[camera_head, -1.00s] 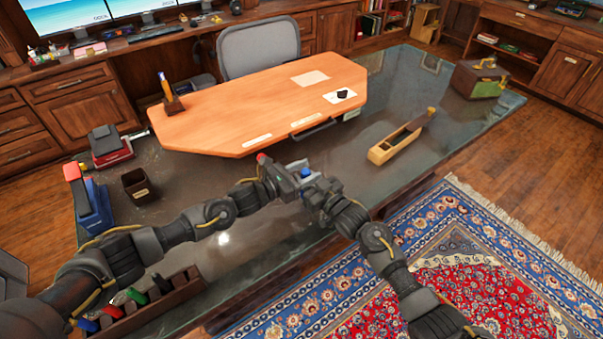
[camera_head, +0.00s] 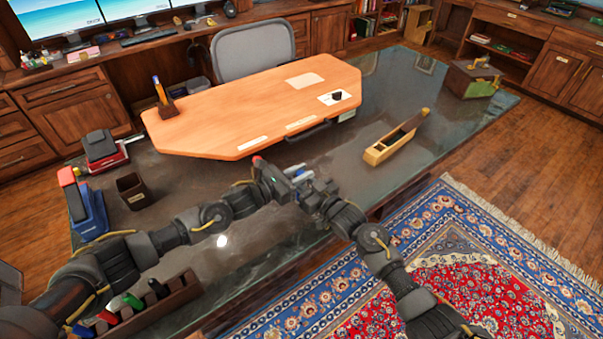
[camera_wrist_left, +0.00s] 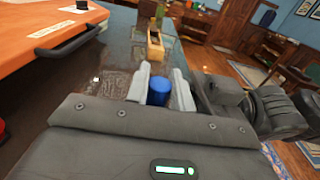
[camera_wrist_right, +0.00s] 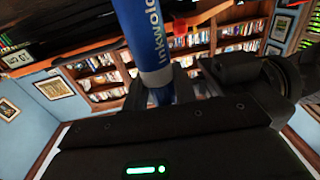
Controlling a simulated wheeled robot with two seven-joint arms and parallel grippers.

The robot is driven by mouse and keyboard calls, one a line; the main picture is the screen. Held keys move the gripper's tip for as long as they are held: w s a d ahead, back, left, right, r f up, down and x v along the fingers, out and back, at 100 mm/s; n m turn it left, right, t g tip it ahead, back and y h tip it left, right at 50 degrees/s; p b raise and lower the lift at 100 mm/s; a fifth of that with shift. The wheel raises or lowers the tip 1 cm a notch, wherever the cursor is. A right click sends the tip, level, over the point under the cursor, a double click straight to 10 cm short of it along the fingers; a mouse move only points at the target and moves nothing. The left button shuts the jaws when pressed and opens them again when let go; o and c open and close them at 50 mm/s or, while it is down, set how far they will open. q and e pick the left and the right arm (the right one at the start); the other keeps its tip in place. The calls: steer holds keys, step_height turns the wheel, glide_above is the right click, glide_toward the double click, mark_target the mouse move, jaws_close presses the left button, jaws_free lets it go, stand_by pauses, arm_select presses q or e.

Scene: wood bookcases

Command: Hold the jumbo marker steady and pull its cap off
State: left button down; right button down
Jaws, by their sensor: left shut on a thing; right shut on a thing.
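The blue jumbo marker (camera_wrist_right: 142,30) runs down from the top of the right wrist view, with white lettering on its barrel. Below the lettering is a pale band, then a darker blue section (camera_wrist_right: 160,96) at my right gripper (camera_wrist_right: 172,92). My right gripper is shut on the marker. My left gripper (camera_wrist_left: 158,84) is shut on a blue cylindrical part (camera_wrist_left: 158,90) of it. In the head view the grippers meet above the glass desk, mostly hiding the marker (camera_head: 302,173). I cannot tell whether the cap has separated from the barrel.
A dark rack (camera_head: 176,298) with several coloured markers sits at lower left. A dark cup (camera_head: 132,190) and a blue-and-red device (camera_head: 82,205) stand at left. An orange desktop (camera_head: 250,110) lies beyond. A wooden box (camera_head: 378,155) rests at right; glass around it is clear.

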mark_target(301, 173)
arm_select(q)
steer(key=shift+r, duration=0.3)
steer(key=shift+r, duration=0.85)
steer(key=shift+r, duration=1.95)
arm_select(e)
steer(key=c, duration=1)
jaws_free()
steer(key=shift+c, duration=0.2)
arm_select(q)
steer(key=shift+f+b, duration=0.55)
arm_select(e)
steer(key=v, duration=1.2)
